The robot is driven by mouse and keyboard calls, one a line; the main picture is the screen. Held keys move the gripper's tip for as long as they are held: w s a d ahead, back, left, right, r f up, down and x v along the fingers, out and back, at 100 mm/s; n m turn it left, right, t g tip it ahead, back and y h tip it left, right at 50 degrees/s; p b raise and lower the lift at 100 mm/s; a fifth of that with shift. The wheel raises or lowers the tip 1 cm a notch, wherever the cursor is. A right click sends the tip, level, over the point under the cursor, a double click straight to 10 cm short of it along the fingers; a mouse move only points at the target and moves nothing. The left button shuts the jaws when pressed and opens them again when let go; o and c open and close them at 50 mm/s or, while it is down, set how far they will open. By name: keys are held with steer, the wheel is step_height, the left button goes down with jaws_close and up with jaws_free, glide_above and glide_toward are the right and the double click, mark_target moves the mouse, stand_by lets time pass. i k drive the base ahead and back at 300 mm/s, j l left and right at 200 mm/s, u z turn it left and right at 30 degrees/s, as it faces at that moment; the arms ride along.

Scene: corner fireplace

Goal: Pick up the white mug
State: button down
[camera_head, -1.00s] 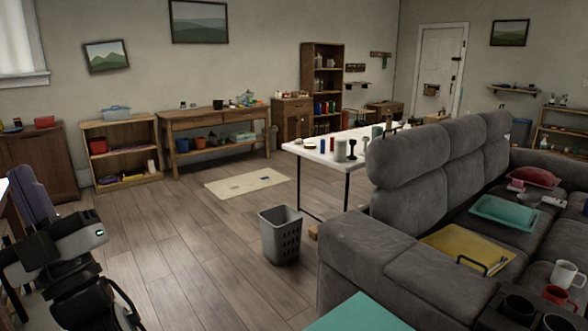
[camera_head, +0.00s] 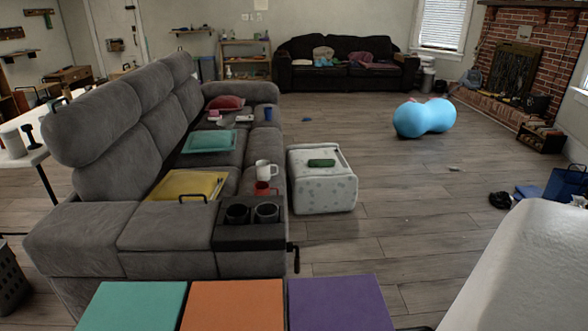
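The white mug (camera_head: 264,169) stands upright toward the front right of the grey sofa (camera_head: 75,228), behind the dark cup-holder console (camera_head: 249,235). A red mug (camera_head: 263,188) is just in front of it and may hide a little of its base. The white mug's handle seems to point right. My gripper is not in view, so its distance from the mug cannot be seen.
A yellow tray (camera_head: 187,186) and teal tray (camera_head: 211,140) lie on the sofa. A pale ottoman (camera_head: 322,190) stands right of the mugs. Teal, orange and purple blocks (camera_head: 233,305) fill the near front. Open wooden floor (camera_head: 395,215) lies to the right.

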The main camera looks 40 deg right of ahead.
mark_target(267, 171)
steer(key=z, duration=1.1)
